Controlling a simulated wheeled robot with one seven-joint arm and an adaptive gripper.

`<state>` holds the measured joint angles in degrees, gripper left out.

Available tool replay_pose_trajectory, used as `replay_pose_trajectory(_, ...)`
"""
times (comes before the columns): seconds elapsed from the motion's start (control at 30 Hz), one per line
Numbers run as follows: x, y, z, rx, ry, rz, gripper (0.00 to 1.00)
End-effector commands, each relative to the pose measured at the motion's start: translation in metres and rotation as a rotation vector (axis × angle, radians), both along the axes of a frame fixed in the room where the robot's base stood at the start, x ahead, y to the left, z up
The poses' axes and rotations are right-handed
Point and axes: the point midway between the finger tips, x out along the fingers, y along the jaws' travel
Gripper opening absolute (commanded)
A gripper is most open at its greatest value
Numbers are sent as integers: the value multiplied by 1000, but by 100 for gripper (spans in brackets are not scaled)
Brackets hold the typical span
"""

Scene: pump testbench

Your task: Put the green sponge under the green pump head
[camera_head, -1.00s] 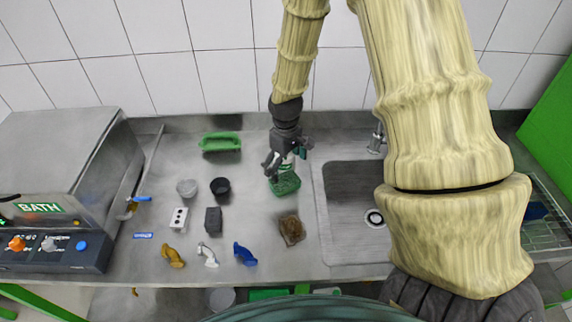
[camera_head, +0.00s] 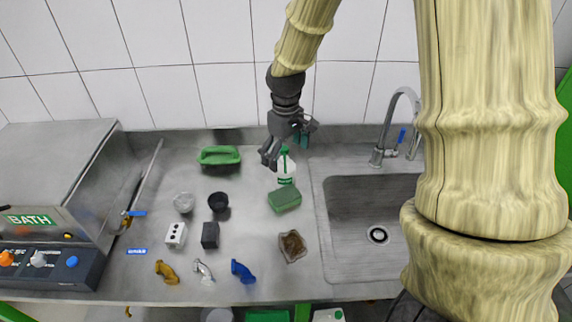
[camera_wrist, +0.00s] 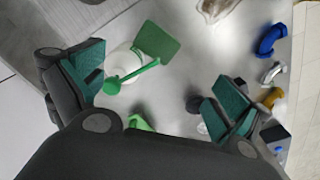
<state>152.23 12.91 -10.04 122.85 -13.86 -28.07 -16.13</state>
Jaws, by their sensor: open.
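The green sponge (camera_head: 285,200) lies flat on the steel counter, just in front of a white bottle (camera_head: 286,174) with a green pump head (camera_head: 284,150). In the wrist view the sponge (camera_wrist: 157,42) is beside the bottle (camera_wrist: 121,62). The pump head's spout (camera_wrist: 140,75) points toward the sponge, and its tip meets the sponge's near edge in the picture. I cannot tell the height between them. My gripper (camera_head: 290,143) is open and empty, above and behind the bottle, with its fingers spread apart. It also shows in the wrist view (camera_wrist: 157,88).
A brown sponge (camera_head: 292,246) lies in front of the green one. A sink (camera_head: 350,215) with a tap (camera_head: 378,157) is at the right. A green brush or dish (camera_head: 219,156), cups and coloured pipe pieces (camera_head: 243,271) stand left. The bath unit (camera_head: 60,170) fills the far left.

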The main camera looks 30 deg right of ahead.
Motion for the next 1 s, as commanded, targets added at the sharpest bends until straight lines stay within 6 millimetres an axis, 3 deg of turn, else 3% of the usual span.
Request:
replay_pose_trajectory(0.33, 0, 0, 22, 0, 0, 1, 100)
replay_pose_trajectory(1.0, 0, 0, 23, 0, 0, 1, 100)
